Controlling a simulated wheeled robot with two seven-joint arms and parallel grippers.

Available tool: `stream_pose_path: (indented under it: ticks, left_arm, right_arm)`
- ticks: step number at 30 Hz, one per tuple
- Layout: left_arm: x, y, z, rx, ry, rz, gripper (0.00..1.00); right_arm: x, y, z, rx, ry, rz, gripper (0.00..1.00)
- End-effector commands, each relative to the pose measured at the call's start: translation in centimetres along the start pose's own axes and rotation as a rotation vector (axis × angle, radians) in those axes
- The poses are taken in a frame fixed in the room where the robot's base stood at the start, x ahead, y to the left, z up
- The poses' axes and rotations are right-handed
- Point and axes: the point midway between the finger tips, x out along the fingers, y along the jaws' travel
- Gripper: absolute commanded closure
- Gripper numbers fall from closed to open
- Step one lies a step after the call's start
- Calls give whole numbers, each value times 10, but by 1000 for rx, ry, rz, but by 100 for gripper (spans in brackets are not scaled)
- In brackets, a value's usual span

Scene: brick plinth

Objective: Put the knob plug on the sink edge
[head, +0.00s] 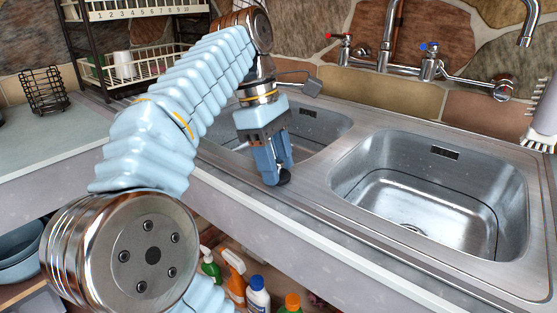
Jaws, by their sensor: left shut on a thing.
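My left gripper (273,168) points down over the front part of the steel divider between the two sink basins. It is shut on a small black knob plug (284,178), of which only the lower part shows below the fingertips. The plug is at or just above the steel sink edge (310,205); I cannot tell whether it touches. The right basin (430,195) is empty, and the left basin (315,125) is partly hidden behind my gripper. My right gripper is not in view.
A tap with red and blue handles (428,65) stands behind the basins. A dish rack (130,65) and a black wire basket (44,90) stand at the back left. Several bottles (258,293) are below the counter. A white brush (543,125) is at the right edge.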

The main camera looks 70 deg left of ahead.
Motion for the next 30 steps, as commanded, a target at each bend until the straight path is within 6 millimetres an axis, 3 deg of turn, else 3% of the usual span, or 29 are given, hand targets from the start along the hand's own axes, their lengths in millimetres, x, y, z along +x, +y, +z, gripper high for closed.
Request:
stream_pose_path:
  ticks: [12, 13, 17, 30]
  left_arm:
    - [6, 0, -2, -2, 0, 1, 83]
    - [4, 0, -1, -2, 0, 1, 49]
    - [4, 0, -1, -1, 0, 1, 29]
    - [-3, -1, 1, -1, 0, 2, 28]
  right_arm:
    - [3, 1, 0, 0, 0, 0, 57]
    - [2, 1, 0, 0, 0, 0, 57]
    - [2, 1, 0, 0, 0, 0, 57]
    - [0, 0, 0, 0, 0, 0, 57]
